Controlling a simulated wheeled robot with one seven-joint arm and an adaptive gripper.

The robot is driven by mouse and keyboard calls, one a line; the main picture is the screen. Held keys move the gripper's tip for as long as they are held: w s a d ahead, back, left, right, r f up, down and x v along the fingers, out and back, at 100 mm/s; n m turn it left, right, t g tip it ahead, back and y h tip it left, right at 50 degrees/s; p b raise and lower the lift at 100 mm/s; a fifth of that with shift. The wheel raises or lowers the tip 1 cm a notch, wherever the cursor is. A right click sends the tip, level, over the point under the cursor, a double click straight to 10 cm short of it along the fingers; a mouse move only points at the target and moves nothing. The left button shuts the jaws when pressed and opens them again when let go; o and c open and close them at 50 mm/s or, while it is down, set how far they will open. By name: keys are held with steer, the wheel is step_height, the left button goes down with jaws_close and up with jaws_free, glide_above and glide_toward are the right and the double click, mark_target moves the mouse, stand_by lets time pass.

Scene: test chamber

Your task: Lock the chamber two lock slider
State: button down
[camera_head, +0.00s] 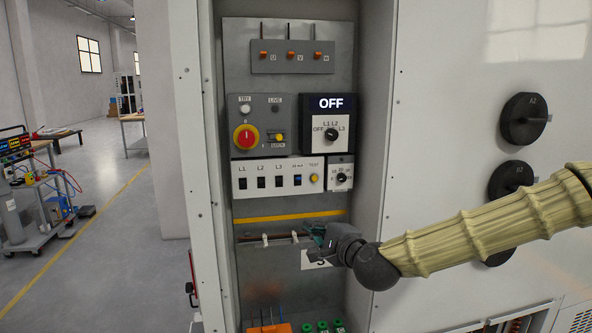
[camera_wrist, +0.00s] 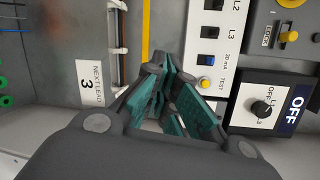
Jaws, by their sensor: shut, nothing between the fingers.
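The lock slider (camera_head: 279,138) is a small yellow slider on a dark plate marked LOCK, on the grey panel inside the cabinet. It also shows in the wrist view (camera_wrist: 288,37) at the upper right. My gripper (camera_head: 310,232) is below the switch row and well below the slider, apart from it. In the wrist view, the teal fingers of my gripper (camera_wrist: 172,88) are shut with nothing held. Whether the panel is the one called chamber two cannot be told.
A red and yellow rotary switch (camera_head: 245,137) is left of the slider. A display reading OFF (camera_head: 331,104) is to its right. A switch row (camera_head: 278,179) and yellow stripe (camera_head: 290,217) lie between gripper and slider. Cabinet walls flank the recess.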

mark_target(277, 137)
step_height(277, 137, up, 16)
steer(key=d+m+t, duration=0.2)
steer(key=shift+w+d+f+m+t, duration=0.2)
steer(key=shift+w+d+m+t, duration=0.1)
steer(key=shift+w+t, duration=0.1)
steer(key=p+x, duration=0.1)
steer(key=x, duration=0.2)
steer(key=p+x, duration=0.2)
steer(key=x, duration=0.1)
steer(key=p+x, duration=0.2)
steer(key=x, duration=0.2)
steer(key=shift+s+a+r, duration=0.1)
steer(key=shift+r, duration=0.15)
steer(key=a, duration=0.1)
steer(key=a+r+p, duration=0.1)
steer(key=a+p, duration=0.1)
steer(key=shift+s+a+r, duration=0.15)
steer(key=shift+s+r, duration=0.1)
steer(key=shift+s, duration=0.1)
steer(key=shift+a, duration=0.15)
